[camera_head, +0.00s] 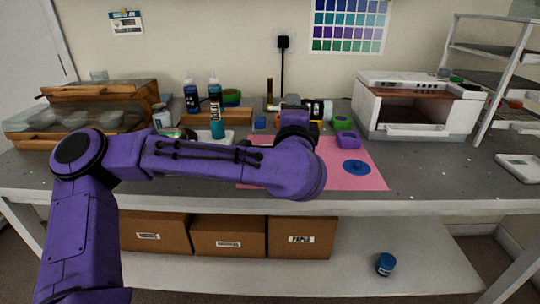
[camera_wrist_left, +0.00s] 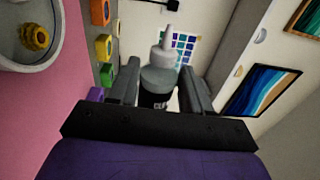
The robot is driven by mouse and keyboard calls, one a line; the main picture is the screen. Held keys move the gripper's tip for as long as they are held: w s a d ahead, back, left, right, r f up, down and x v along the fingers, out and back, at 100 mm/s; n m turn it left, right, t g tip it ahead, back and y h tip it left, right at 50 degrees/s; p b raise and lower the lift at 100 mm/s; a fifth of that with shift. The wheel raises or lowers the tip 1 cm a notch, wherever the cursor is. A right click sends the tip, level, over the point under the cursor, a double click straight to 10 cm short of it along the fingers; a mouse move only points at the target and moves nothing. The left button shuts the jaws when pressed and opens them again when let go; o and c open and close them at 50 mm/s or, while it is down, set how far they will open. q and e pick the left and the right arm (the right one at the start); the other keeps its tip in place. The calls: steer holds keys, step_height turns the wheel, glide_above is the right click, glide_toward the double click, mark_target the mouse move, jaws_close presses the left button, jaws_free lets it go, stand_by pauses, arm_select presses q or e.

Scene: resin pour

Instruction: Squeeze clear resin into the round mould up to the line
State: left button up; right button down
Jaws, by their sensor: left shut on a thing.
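My left gripper (camera_wrist_left: 152,92) is shut on a bottle (camera_wrist_left: 160,74) with a grey-white cap and nozzle and a dark label, partly legible as starting "CL". The bottle also shows in the head view (camera_head: 318,109), held tipped on its side above the back of the pink mat, nozzle towards the right. A round mould (camera_wrist_left: 42,66) with a pale rim lies on the mat in the left wrist view, with a yellow lumpy piece inside. The nozzle is apart from it. My left arm hides the mould in the head view; no fill line can be made out. My right gripper is not in view.
The pink mat (camera_head: 345,180) carries a blue disc (camera_head: 356,168) and a purple piece (camera_head: 348,141). Blue and teal bottles (camera_head: 216,115) stand back left. A white oven-like box (camera_head: 415,105) is back right. The bench front right is mostly clear.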

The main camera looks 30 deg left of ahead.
arm_select(q)
steer(key=shift+c, duration=0.9)
steer(key=shift+r+m, duration=0.25)
steer(key=shift+m, duration=0.15)
steer(key=m+p, duration=0.1)
steer(key=m, duration=0.1)
steer(key=r+m+p, duration=0.1)
steer(key=m, duration=0.1)
steer(key=shift+r+m, duration=0.15)
steer(key=shift+m, duration=0.15)
steer(key=shift+m+h+p, duration=0.3)
steer(key=shift+m+p, duration=0.05)
steer(key=shift+m, duration=0.65)
steer(key=m+p, duration=0.1)
steer(key=r+m+p, duration=0.1)
steer(key=m, duration=0.1)
steer(key=m+p, duration=0.1)
steer(key=m, duration=0.1)
steer(key=shift+r, duration=0.35)
steer(key=shift+m+p, duration=0.4)
steer(key=shift+m, duration=0.4)
steer(key=shift+f+h, duration=0.25)
steer(key=shift+h, duration=0.05)
